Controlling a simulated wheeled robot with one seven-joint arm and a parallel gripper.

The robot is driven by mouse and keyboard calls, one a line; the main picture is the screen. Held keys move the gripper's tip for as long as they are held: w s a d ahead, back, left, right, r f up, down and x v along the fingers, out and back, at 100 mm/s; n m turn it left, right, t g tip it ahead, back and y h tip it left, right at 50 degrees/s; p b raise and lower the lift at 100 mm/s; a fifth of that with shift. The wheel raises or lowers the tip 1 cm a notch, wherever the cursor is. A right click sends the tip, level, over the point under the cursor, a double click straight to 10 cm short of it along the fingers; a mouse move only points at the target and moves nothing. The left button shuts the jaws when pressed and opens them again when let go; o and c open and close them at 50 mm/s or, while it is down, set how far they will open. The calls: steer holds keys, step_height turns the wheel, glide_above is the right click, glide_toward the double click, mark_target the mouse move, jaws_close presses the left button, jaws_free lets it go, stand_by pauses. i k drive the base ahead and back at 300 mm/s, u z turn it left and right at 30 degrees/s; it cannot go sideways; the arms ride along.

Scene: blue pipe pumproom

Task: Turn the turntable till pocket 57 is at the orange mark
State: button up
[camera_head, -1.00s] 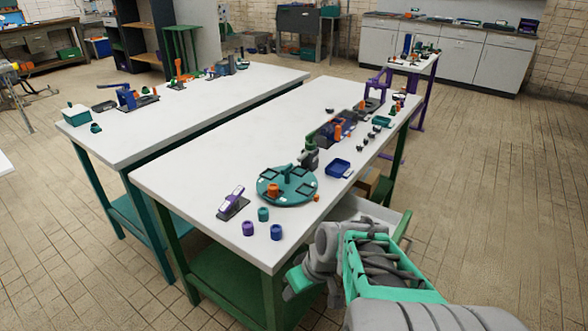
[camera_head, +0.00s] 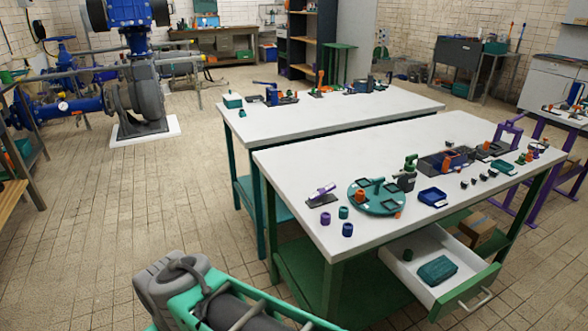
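The turntable (camera_head: 374,207) is a teal disc lying on the near white table, towards its front left. It has dark square pockets with pale labels, a raised teal handle at its middle and an orange cylinder (camera_head: 360,195) on its left part. The pocket numbers are too small to read. A small orange piece (camera_head: 398,215) sits at the disc's front right edge; I cannot tell surely whether it is the orange mark. My arm shows at the bottom left, well apart from the table. My gripper's fingers are not visible.
The near table (camera_head: 300,165) has a purple-handled device (camera_head: 322,194) and several small cups left of the turntable. A blue tray (camera_head: 433,197) lies to the right. An open drawer (camera_head: 425,293) juts out below the front edge. Floor is free left of the table.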

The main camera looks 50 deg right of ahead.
mark_target(382, 197)
steer(key=u, duration=0.8)
steer(key=k, duration=1)
steer(key=z, duration=1.55)
steer(key=i, duration=0.45)
steer(key=u, duration=0.1)
